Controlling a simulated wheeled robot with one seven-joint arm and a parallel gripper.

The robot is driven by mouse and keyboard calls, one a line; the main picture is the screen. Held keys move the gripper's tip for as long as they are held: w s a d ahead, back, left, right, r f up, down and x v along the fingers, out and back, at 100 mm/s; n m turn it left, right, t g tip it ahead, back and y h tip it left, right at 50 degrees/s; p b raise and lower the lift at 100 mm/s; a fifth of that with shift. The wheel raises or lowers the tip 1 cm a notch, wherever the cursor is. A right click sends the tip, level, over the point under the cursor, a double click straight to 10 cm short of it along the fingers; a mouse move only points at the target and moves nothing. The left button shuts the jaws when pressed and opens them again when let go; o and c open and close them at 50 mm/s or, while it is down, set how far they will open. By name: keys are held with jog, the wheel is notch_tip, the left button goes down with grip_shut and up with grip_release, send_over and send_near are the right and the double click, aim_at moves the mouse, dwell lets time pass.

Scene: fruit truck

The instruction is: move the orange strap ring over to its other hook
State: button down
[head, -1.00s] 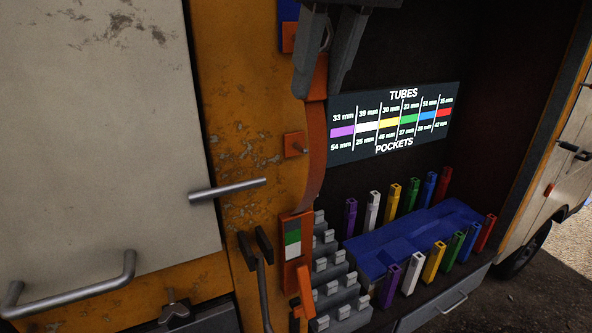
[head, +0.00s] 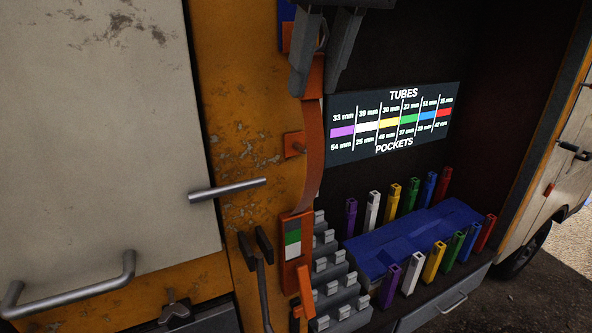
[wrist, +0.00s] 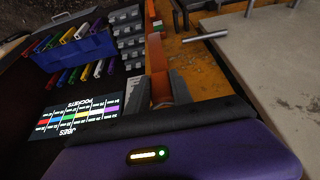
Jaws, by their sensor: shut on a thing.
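The orange strap (head: 314,150) hangs in a curve from my gripper (head: 316,88) down to an orange plate with a green and white label. My gripper is shut on the strap's upper end, high in front of the yellow post. The strap also shows between the fingers (wrist: 166,98) in the wrist view (wrist: 157,65). The ring itself is mostly hidden by the fingers. One small orange hook mount (head: 294,145) with a peg is on the post, left of the strap and lower than my gripper. Another orange mount (head: 288,37) shows at the top, left of my fingers, partly covered.
A lit tubes and pockets sign (head: 392,123) is on the dark back wall. A blue tray (head: 405,240) with several coloured tubes and a grey stepped rack (head: 330,268) stand below. A cream door (head: 100,130) with a metal handle (head: 228,190) is at left.

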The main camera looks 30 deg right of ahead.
jog(key=shift+w+f, duration=0.15)
jog(key=shift+w, duration=0.9)
jog(key=shift+w+f, duration=0.5)
jog(key=shift+w, duration=0.15)
dwell(0.9)
dwell(0.4)
jog(key=c, duration=1.1)
grip_release()
jog(key=shift+o, duration=0.2)
